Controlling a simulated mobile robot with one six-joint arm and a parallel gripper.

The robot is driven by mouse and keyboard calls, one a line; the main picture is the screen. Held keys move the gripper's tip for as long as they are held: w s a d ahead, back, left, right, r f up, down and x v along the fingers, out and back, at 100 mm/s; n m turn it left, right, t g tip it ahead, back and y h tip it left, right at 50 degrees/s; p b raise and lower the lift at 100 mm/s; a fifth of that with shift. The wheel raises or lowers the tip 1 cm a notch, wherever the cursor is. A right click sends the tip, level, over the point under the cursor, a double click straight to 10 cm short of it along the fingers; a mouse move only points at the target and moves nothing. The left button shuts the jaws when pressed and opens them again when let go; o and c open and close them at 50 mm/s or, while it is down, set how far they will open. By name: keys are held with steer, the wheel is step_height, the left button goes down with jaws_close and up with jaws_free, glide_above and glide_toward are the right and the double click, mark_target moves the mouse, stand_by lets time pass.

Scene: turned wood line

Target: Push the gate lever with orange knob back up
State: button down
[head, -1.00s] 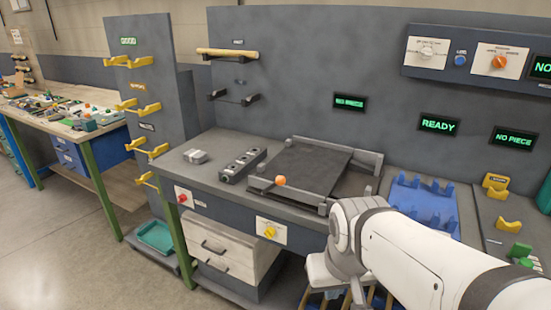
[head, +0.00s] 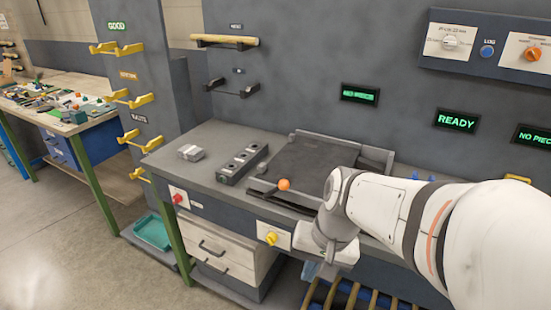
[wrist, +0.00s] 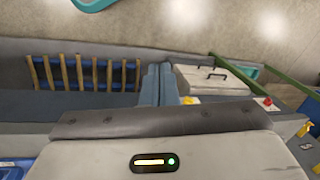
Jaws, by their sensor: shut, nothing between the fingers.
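The orange knob (head: 284,184) of the gate lever shows in the head view at the front left of the dark sloped tray on the bench. The lever arm behind it is hard to make out, so I cannot tell its angle. My gripper (head: 310,270) hangs low in front of the bench, to the right of and nearer than the knob, apart from it. Its fingers show shut and empty in the wrist view (wrist: 160,84). The knob does not show in the wrist view. My arm hides the right part of the tray.
A dark block with sockets (head: 243,165) and a small grey block (head: 190,153) stand left of the tray. A yellow knob (head: 271,238) and a red button (head: 179,198) sit on the bench front. Wooden slats (wrist: 80,73) lie below the gripper.

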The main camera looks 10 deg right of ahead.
steer(key=w+m+t+y+p, duration=0.2)
steer(key=w+m+y, duration=0.7)
steer(key=m, duration=0.4)
steer(key=w+d+f+m+t, duration=0.1)
steer(key=w+d+m+t, duration=0.6)
steer(key=w+d+m, duration=0.3)
steer(key=shift+w+d+m+t+p, duration=0.25)
steer(key=shift+w+m+t+p, duration=0.15)
steer(key=shift+w+m+p, duration=0.15)
steer(key=p+x, duration=0.1)
steer(key=x, duration=0.9)
steer(key=shift+f, duration=0.15)
